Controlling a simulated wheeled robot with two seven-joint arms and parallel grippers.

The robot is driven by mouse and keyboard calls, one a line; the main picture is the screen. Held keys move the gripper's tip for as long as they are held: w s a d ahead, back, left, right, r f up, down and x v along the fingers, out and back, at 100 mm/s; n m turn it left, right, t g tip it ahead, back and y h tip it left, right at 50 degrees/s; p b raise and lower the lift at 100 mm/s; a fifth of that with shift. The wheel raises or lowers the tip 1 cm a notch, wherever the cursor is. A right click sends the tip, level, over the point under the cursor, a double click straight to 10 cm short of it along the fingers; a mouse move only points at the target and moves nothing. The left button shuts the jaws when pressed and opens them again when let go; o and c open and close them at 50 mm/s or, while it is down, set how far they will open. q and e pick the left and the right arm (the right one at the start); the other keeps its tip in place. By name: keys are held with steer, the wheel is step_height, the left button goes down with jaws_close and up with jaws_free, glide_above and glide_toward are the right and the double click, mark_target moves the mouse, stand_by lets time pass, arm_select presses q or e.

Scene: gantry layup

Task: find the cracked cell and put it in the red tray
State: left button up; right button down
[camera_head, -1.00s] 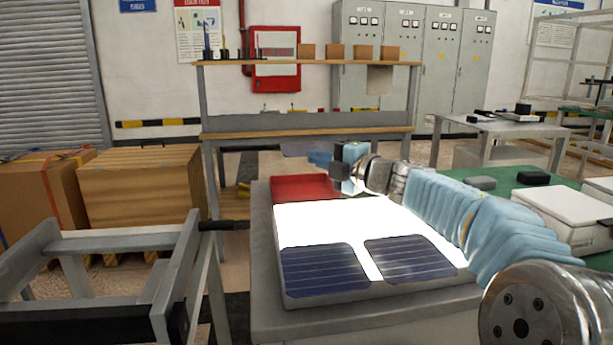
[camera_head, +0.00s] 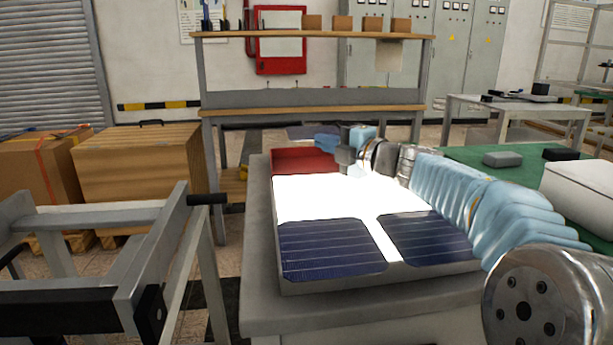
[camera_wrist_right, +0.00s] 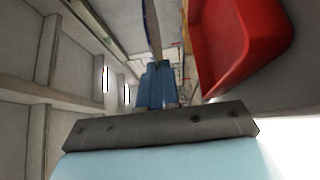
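A white, glowing light table (camera_head: 315,196) carries two dark blue cells, a left one (camera_head: 328,247) and a right one (camera_head: 428,236); I see no clear crack on either. The red tray (camera_head: 303,160) sits at its far left corner. My right gripper (camera_head: 326,142) is just beyond the tray, its blue fingers closed on a thin flat cell (camera_head: 308,131). In the right wrist view the held cell (camera_wrist_right: 152,30) shows edge-on between the fingers (camera_wrist_right: 156,85), with the red tray (camera_wrist_right: 238,45) to the right. The held cell's face is mostly hidden. My left gripper is out of view.
A grey metal frame (camera_head: 160,255) stands at the left front, with a wooden crate (camera_head: 140,168) behind it. A wooden-topped workbench (camera_head: 310,108) is at the back. A green-topped table (camera_head: 470,158) with a white box (camera_head: 580,195) is at the right.

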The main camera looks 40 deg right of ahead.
steer(key=c, duration=1.3)
jaws_free()
steer(key=s, duration=0.4)
steer(key=s+d, duration=0.1)
steer(key=s, duration=0.8)
steer(key=shift+d, duration=0.15)
steer(key=shift+s, duration=0.4)
steer(key=shift+d, duration=0.1)
